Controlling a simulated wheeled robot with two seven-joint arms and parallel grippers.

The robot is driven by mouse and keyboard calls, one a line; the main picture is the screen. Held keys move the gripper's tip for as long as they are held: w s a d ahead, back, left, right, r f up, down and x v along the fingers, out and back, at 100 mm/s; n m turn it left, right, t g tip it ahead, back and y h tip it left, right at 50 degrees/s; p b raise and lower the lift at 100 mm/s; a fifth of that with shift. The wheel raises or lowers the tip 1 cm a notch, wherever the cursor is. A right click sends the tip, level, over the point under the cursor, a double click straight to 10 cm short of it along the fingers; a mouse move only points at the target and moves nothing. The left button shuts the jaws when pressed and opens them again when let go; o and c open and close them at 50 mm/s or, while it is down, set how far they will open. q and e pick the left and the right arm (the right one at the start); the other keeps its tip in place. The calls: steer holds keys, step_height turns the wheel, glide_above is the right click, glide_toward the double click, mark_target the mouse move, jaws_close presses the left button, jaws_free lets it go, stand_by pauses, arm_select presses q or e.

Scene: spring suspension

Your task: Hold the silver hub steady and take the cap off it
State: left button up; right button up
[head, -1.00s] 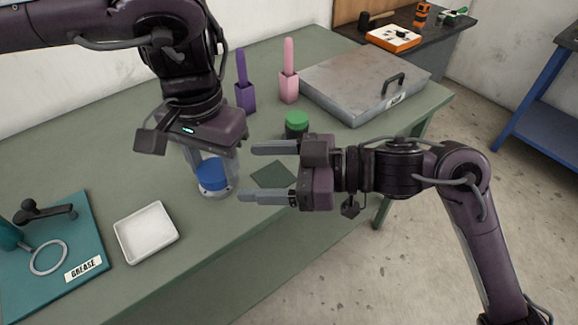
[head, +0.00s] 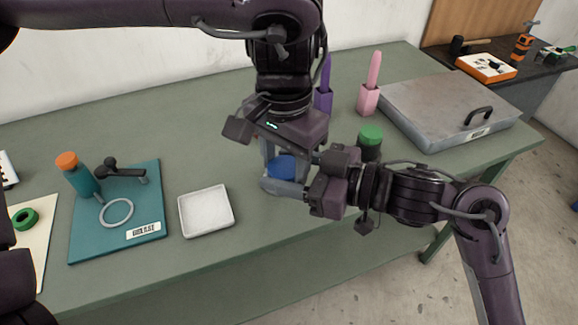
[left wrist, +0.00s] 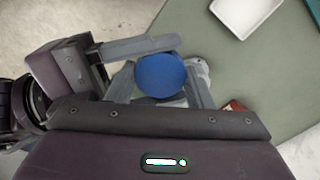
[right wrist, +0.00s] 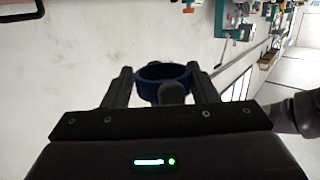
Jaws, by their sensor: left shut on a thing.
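The blue cap (head: 281,166) sits on top of the silver hub, which is mostly hidden; part of its pale metal shows in the left wrist view (left wrist: 203,72). My left gripper (head: 284,158) points down from above and is shut on the hub, its fingers on either side. My right gripper (head: 277,176) comes in from the right, level with the cap. In the right wrist view the cap (right wrist: 162,82) lies between its two fingers. One finger runs along the cap's edge in the left wrist view. I cannot tell whether both fingers press on it.
A white tray (head: 206,211) and a teal mat (head: 88,243) with a ring and bottle lie to the left. A green-lidded jar (head: 370,138) stands close behind my right gripper. Purple (head: 323,101) and pink (head: 368,98) holders and a metal case (head: 440,110) stand at the back.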

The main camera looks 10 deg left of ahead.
steer(key=c, duration=0.5)
arm_select(q)
steer(key=o, duration=1.2)
steer(key=shift+c, duration=0.2)
